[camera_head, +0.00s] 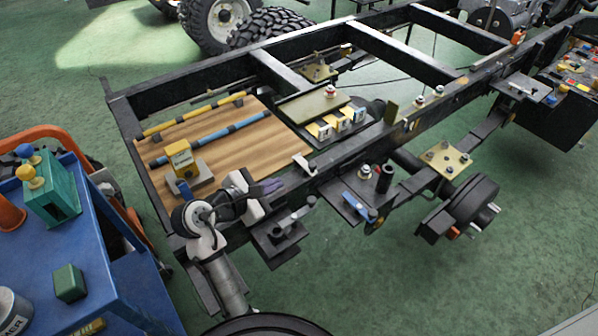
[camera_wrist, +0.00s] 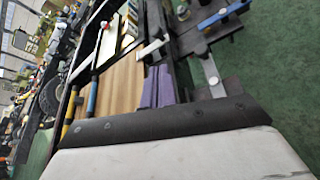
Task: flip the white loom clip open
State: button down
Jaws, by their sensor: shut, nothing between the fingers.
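The white loom clip (camera_head: 303,165) is a small pale piece on the black chassis rail, just beyond my gripper. In the wrist view the clip (camera_wrist: 151,48) shows as a white bar just past the fingertips. I cannot tell from its shape how far its flap is raised. My gripper (camera_head: 278,184) has purple fingers, which are shut and empty. They point toward the rail, a little left of and below the clip in the head view, seemingly apart from it. The shut fingers also show in the wrist view (camera_wrist: 159,72).
A grey lever (camera_head: 295,217) on a black bracket stands close to my wrist. A blue-handled valve (camera_head: 359,207) is to the right. A wooden board (camera_head: 215,142) holds a yellow-and-grey device (camera_head: 181,160). A blue cart (camera_head: 60,245) stands at the left.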

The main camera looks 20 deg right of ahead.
aim_at(308, 170)
jog(key=x, duration=1)
jog(key=shift+w+r+p, duration=0.2)
jog(key=shift+r+p, duration=0.05)
jog(key=shift+p, duration=0.5)
